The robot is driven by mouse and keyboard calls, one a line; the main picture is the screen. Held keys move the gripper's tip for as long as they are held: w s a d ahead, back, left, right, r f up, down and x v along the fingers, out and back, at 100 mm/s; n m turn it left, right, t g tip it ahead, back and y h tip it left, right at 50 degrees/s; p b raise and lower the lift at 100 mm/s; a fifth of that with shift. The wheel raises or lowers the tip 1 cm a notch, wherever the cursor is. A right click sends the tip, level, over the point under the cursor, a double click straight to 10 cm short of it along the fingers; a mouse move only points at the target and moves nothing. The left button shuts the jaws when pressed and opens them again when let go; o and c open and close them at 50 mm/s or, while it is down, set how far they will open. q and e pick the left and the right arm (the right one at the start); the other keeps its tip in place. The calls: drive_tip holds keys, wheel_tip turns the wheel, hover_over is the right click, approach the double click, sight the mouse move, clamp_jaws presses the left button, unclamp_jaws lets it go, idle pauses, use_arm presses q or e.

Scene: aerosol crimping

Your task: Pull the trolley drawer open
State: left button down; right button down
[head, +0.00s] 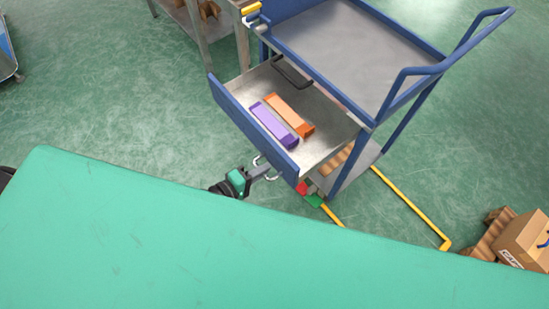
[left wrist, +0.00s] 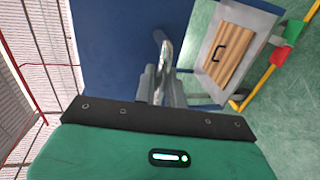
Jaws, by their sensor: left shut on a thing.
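The blue trolley (head: 355,55) stands beyond the green surface, upper right of centre in the head view. Its drawer (head: 250,128) is pulled out, with a purple thing (head: 274,125) and an orange thing (head: 289,113) lying inside, plus a dark handle-shaped item (head: 291,73). My left gripper (head: 266,170) is at the drawer's front, shut on the metal drawer handle (head: 272,175). In the left wrist view the fingers (left wrist: 161,88) close around the handle (left wrist: 162,48) against the blue drawer front (left wrist: 115,50). My right gripper is not in view.
A green surface (head: 180,240) fills the foreground, close to my left gripper. Yellow floor tape (head: 410,205) runs beside the trolley. A cardboard box (head: 522,238) sits at the right edge. A grey table (head: 205,22) stands behind left. Open floor lies left of the drawer.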

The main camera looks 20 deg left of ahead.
use_arm(q)
drive_tip(key=shift+v, duration=0.85)
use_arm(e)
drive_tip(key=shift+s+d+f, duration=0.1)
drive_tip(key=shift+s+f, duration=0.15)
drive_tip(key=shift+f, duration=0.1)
use_arm(q)
drive_tip(key=shift+f, duration=0.2)
drive_tip(key=c, duration=1.6)
unclamp_jaws()
drive_tip(key=shift+o, duration=0.2)
drive_tip(key=v, duration=1.4)
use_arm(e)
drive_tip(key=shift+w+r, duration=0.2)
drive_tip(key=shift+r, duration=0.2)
